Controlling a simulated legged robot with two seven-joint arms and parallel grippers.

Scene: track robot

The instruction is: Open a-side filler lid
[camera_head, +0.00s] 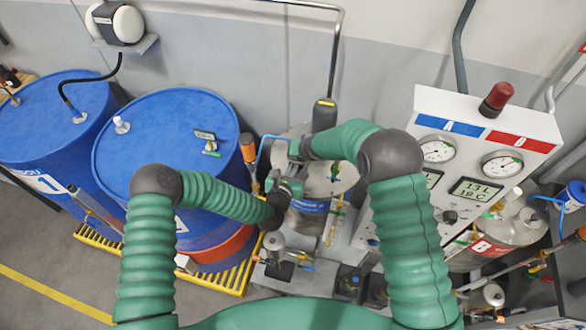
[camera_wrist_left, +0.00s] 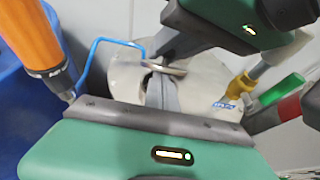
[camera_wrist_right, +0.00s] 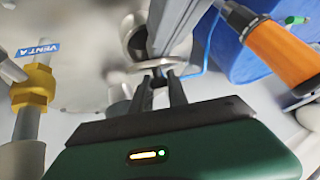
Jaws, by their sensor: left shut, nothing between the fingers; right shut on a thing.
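The A-side tank (camera_head: 322,190) is a pale metal drum with a blue label, in the middle of the head view. Its filler lid (camera_wrist_right: 152,64) is a thin metal disc, seen nearly edge-on beside a dark round opening (camera_wrist_right: 133,40); the lid also shows in the left wrist view (camera_wrist_left: 166,68). My right gripper (camera_wrist_right: 163,78) is shut on the lid's near part. My left gripper (camera_wrist_left: 161,80) is shut and empty, close beside the lid; I cannot tell whether it touches. In the head view my left gripper (camera_head: 285,190) is at the tank's left side, partly covering it.
An orange-handled tool (camera_head: 248,150) and a blue bent tube (camera_head: 262,150) stand left of the tank. Blue drums (camera_head: 165,140) fill the left. A gauge panel (camera_head: 475,150) stands right. A yellow valve (camera_wrist_right: 33,88) marked VENT A is on the tank top.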

